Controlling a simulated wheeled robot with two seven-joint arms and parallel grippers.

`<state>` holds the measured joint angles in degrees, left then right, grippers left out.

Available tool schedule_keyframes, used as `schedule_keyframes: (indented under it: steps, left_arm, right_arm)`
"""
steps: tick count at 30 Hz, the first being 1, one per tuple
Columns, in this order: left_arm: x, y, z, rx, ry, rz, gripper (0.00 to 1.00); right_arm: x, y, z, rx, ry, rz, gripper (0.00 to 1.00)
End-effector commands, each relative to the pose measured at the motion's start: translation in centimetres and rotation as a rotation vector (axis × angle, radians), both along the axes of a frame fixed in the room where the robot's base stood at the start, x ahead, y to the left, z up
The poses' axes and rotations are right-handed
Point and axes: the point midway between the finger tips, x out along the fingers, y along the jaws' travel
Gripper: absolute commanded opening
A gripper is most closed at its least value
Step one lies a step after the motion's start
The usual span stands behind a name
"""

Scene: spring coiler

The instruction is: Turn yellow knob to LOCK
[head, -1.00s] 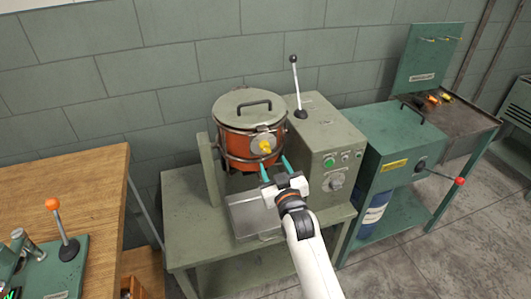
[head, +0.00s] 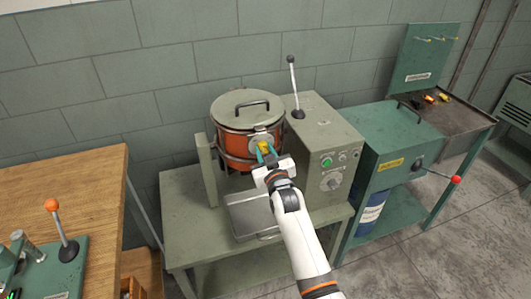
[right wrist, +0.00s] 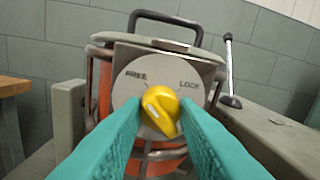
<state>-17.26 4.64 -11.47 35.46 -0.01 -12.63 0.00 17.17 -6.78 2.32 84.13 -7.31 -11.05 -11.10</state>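The yellow knob (right wrist: 160,110) sits on a round pale dial (right wrist: 130,86) marked FREE at upper left and LOCK at upper right. Its white mark is on the upper-left part, toward FREE. The dial is on the front of an orange drum, where the knob (head: 264,146) also shows in the head view. My right gripper (head: 266,155) is at the knob, with its teal fingers (right wrist: 158,112) open on either side of it. The fingers hide the lower dial, and I cannot tell whether they touch the knob. My left gripper is not in view.
The orange drum (head: 234,151) has a lid with a black handle. A grey-green control box (head: 325,130) with a tall lever (head: 294,85) stands just right of it. A post (head: 206,170) is at its left. A metal tray (head: 250,216) lies below.

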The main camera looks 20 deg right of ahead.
Motion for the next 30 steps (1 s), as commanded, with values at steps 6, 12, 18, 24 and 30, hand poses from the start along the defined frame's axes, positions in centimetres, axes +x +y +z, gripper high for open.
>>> schedule_keyframes:
  steps: [6,12,18,24,30]
  left_arm:
    - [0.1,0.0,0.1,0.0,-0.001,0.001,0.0]
    - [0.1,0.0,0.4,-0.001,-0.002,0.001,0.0]
    - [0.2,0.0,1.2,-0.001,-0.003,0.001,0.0]
    - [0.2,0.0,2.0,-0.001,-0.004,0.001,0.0]
    - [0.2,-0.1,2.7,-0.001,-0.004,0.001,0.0]
  right_arm:
    - [0.0,0.0,0.0,0.006,0.001,0.0,0.05]
    - [0.0,0.0,0.1,0.059,0.003,0.001,0.05]
    - [0.0,-0.1,0.2,0.185,0.007,0.005,0.05]
    - [0.0,-0.1,0.3,0.365,0.012,0.011,0.05]
    - [0.0,-0.1,0.2,0.556,0.02,0.016,0.05]
